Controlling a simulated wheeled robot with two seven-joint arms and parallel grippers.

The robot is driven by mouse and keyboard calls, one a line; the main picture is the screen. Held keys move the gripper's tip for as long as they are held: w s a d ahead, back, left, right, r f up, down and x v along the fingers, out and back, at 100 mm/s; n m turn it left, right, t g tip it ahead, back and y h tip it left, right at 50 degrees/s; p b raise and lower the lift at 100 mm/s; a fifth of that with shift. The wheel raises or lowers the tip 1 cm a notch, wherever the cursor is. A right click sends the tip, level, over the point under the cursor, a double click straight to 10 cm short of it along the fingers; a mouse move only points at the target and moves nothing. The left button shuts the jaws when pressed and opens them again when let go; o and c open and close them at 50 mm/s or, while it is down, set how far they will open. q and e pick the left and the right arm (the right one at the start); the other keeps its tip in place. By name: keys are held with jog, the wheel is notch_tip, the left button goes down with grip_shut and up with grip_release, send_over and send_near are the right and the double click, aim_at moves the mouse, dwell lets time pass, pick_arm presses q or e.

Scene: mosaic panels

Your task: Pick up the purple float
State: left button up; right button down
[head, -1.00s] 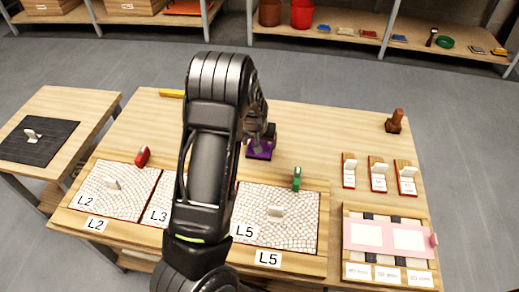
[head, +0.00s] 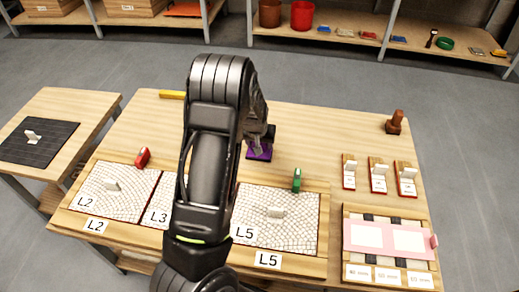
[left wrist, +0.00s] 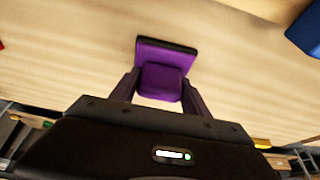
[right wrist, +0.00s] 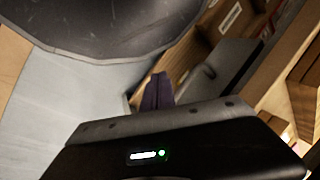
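The purple float (head: 259,152) lies on the table behind the mosaic panels, partly hidden by my left arm in the head view. In the left wrist view the float (left wrist: 165,50) shows its flat plate and a purple block-like grip towards me. My left gripper (left wrist: 160,88) is open, with one finger on each side of the grip. The fingertips are very close to its sides; I cannot tell whether they touch. My right gripper (right wrist: 157,92) is empty, its fingers together, away from the table top and outside the head view.
A green float (head: 297,179) and a red float (head: 143,157) stand by the panels. A blue object (left wrist: 305,30) shows in the left wrist view. A brown wooden tool (head: 395,122) stands at the right. The table's back middle is clear.

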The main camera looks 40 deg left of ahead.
pick_arm(q)
jog(key=c, duration=1)
jog(key=shift+r, duration=0.15)
notch_tip(320, 180, up, 10)
jog(key=shift+f+p, duration=0.1)
jog(key=shift+p, duration=0.8)
